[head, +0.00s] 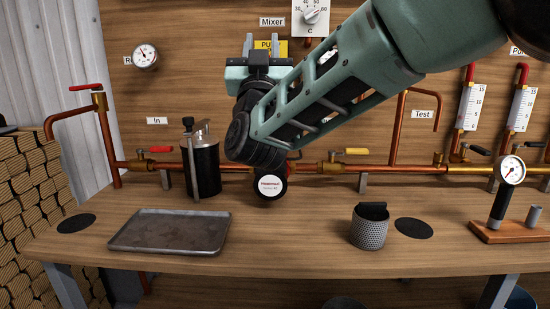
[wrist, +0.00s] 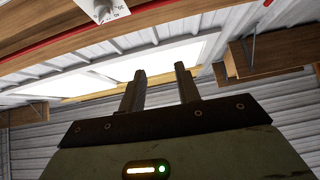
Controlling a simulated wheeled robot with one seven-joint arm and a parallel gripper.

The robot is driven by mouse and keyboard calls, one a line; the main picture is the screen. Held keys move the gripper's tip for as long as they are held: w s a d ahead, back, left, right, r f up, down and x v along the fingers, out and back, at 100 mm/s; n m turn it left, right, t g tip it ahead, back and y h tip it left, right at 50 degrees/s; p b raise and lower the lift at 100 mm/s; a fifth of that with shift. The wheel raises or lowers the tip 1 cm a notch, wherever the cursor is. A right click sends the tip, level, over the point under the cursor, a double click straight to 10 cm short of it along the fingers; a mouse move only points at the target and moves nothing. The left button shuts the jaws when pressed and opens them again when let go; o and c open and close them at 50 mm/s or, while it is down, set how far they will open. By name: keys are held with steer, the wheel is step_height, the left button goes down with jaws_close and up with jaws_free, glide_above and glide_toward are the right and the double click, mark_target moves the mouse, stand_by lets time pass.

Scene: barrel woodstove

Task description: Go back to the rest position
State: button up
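My gripper (head: 265,42) is raised in front of the wooden back panel, with its fingers pointing up. It partly covers a yellow label. In the wrist view, the two fingers of my gripper (wrist: 159,70) stand apart with nothing between them, so it is open and empty. My green arm reaches in from the upper right.
The workbench (head: 310,235) holds a metal tray (head: 170,231), a black cylinder (head: 203,166), a perforated cup (head: 369,228) and a gauge on a wooden base (head: 510,170). Copper pipes (head: 325,168) with valves run along the back. Stacked logs (head: 30,190) stand at left.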

steer(key=s+a+f+n+g+y+b, duration=0.1)
steer(key=s+f+n+g+y+b, duration=0.25)
steer(key=f+g, duration=0.65)
steer(key=s+a+f+n+g+y+b, duration=0.15)
steer(key=s+f+n+g+y, duration=0.3)
steer(key=f, duration=1.05)
steer(key=s+d+f+g+h+b, duration=0.25)
steer(key=s+d+f+g, duration=0.35)
steer(key=s+d+f, duration=0.55)
steer(key=s+d+f+g+h+b, duration=0.2)
steer(key=s+d+f+g+h, duration=0.2)
steer(key=s+d+f+g, duration=0.7)
steer(key=s+a+r+t+p, duration=0.1)
steer(key=r+t+p, duration=0.1)
steer(key=r+p, duration=1.2)
steer(key=s+a+r+t+p, duration=0.2)
steer(key=r+p, duration=1.3)
steer(key=r, duration=0.2)
steer(key=shift+s+r+t, duration=0.3)
steer(key=shift+r+t, duration=0.05)
